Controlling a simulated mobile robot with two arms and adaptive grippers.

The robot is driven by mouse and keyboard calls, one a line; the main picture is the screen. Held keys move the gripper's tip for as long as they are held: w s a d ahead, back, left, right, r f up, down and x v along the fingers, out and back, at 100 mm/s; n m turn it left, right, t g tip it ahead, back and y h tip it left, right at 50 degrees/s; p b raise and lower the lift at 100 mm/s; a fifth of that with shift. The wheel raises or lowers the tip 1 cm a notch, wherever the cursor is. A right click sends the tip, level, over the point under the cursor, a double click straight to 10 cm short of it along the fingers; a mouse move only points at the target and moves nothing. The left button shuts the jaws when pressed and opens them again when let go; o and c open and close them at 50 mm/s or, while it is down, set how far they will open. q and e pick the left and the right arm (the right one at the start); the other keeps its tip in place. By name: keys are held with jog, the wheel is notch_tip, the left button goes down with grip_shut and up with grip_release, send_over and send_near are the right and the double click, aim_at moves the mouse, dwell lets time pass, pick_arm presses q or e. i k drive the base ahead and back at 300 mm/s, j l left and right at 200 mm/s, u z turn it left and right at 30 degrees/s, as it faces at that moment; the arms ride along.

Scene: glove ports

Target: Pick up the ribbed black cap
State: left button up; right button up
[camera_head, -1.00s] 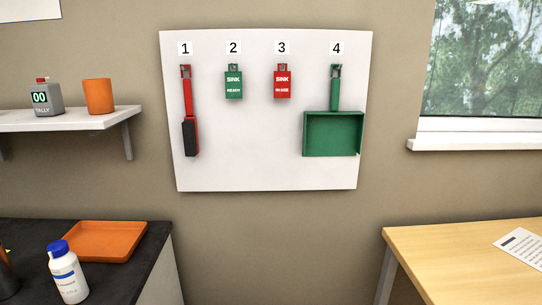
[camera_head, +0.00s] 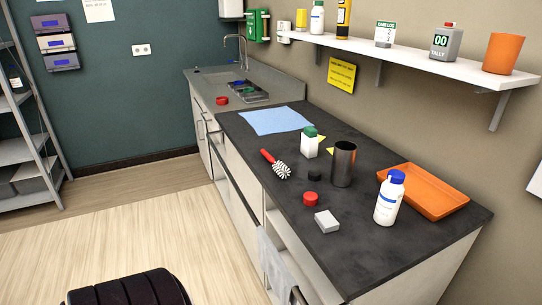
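A small black cap (camera_head: 314,175) lies on the dark countertop (camera_head: 262,140), between the red-handled brush and the dark metal cup. It is too small here to make out ribs. A red cap (camera_head: 311,199) lies just in front of it on the same counter. Neither of my grippers is in view.
Near the cap stand a dark metal cup (camera_head: 343,163), a green-capped white bottle (camera_head: 310,142), a red-handled brush (camera_head: 276,164) and a grey-white block (camera_head: 327,221). A blue-capped bottle (camera_head: 388,199) and orange tray (camera_head: 425,191) are to the right. The floor (camera_head: 150,230) left is open.

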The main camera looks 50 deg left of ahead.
aim_at(313, 175)
jog(key=u, duration=1.35)
jog(key=k+j+z, duration=0.1)
jog(key=z, duration=0.25)
jog(key=k+j+z, duration=0.1)
jog(key=z, duration=0.25)
jog(key=k+z, duration=0.1)
jog(key=z, duration=0.25)
